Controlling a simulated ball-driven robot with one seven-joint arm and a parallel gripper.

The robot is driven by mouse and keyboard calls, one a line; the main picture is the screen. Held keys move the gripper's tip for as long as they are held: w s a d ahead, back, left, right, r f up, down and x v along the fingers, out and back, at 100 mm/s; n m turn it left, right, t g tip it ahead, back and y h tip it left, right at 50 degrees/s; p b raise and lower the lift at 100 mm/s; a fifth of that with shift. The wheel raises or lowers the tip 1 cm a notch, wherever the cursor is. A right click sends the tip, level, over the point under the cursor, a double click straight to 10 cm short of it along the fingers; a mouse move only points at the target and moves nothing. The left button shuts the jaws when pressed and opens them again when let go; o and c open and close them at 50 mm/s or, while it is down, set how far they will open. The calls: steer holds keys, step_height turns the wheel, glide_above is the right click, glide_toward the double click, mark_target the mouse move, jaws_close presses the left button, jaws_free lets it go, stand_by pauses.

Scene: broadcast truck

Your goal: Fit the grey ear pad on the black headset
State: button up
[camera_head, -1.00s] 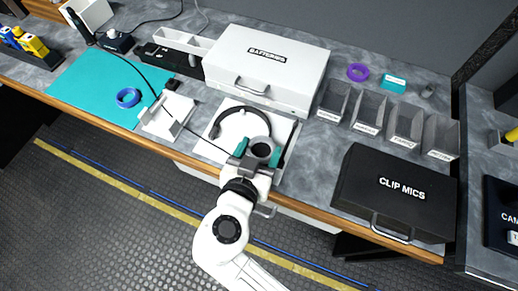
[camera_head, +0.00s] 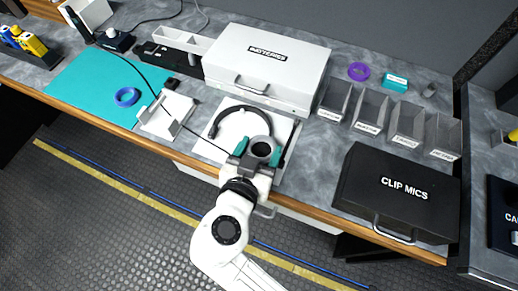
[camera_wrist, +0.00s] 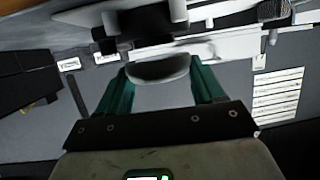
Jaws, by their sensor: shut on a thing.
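The black headset (camera_head: 232,108) lies on a white square tray (camera_head: 285,128) near the front edge of the counter, its band arching toward the back. My gripper (camera_head: 259,150) has teal fingers and is shut on the grey ear pad (camera_head: 261,139), a ring with a dark middle in the head view. The pad is over the right front part of the headset and hides the ear cup there. In the wrist view the grey ear pad (camera_wrist: 158,70) sits between the two finger tips. I cannot tell whether the pad touches the headset.
A white batteries case (camera_head: 262,62) stands behind the tray. A white stand (camera_head: 166,112) with a black cable is to the left, and a blue ring (camera_head: 127,97) lies on a teal mat (camera_head: 85,85). Grey bins (camera_head: 370,108) and a black clip mics case (camera_head: 395,190) are to the right.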

steer(key=shift+f+b, duration=0.85)
steer(key=shift+r, duration=0.15)
stand_by(0.3)
steer(key=shift+r, duration=0.45)
steer(key=shift+b, duration=0.4)
stand_by(1.9)
steer(key=shift+f+b, duration=0.55)
steer(key=shift+b, duration=0.05)
steer(key=o, duration=1.1)
steer(key=shift+f, duration=0.1)
steer(key=shift+s, duration=0.15)
steer(key=v, duration=1)
steer(key=shift+s+a+r+b, duration=0.25)
steer(key=shift+a+r+b, duration=0.05)
steer(key=shift+b, duration=0.1)
